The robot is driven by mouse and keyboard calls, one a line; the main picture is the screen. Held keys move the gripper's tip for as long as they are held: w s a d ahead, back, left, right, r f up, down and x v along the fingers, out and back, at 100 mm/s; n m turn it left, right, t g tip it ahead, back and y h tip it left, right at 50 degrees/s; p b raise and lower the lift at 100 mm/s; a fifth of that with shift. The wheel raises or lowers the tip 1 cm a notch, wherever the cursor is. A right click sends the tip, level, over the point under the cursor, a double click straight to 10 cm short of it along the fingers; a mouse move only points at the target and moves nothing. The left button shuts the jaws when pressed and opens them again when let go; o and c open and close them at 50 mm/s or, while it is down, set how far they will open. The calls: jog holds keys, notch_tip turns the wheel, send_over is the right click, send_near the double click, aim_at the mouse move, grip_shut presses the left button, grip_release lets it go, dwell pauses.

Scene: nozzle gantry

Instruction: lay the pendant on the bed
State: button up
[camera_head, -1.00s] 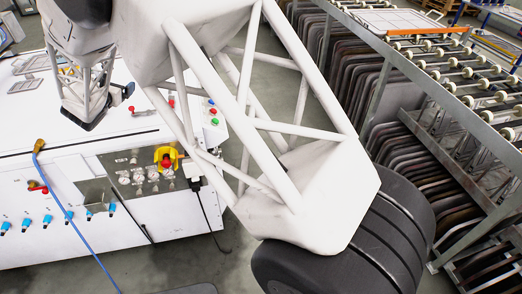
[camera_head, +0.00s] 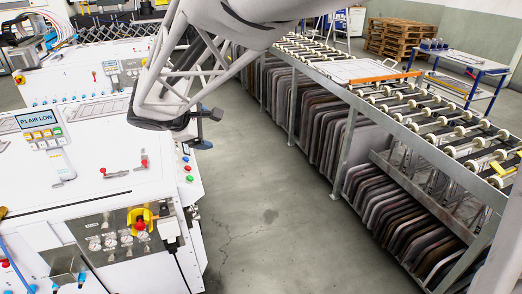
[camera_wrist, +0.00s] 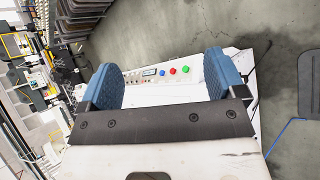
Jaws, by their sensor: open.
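My gripper (camera_head: 206,130) hangs over the right edge of the white machine (camera_head: 110,180) in the head view. In the wrist view my gripper (camera_wrist: 163,82) is open, its two blue pads apart with nothing between them. Beyond the pads are the machine's buttons, red, blue and green. I cannot surely pick out the pendant. A yellow mount with a red button (camera_head: 141,222) sits on the machine's front plate. A small yellow object (camera_head: 503,170) lies on the roller bed (camera_head: 430,120) at the right; it is too small to identify.
A display panel (camera_head: 42,121) reading "P1 AIR LOW" stands on the machine. Dark sheets (camera_head: 390,205) fill the rack under the rollers. An orange-edged frame (camera_head: 360,72) lies on the rollers. The grey aisle floor (camera_head: 270,200) is clear. A blue-framed table (camera_head: 465,70) stands behind.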

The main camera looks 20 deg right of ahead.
jog(key=s+d+f+m+g+y, duration=0.1)
jog(key=s+d+m+y, duration=0.1)
jog(key=s, duration=0.8)
jog(key=s+d+f+m+g+y, duration=0.1)
jog(key=s+d+m+y, duration=0.2)
jog(key=s+m, duration=0.4)
jog(key=s+d+m+g+y, duration=0.1)
jog(key=s+d+m, duration=0.3)
jog(key=s, duration=1)
jog(key=shift+s+f+m+y, duration=0.4)
jog(key=shift+y, duration=0.5)
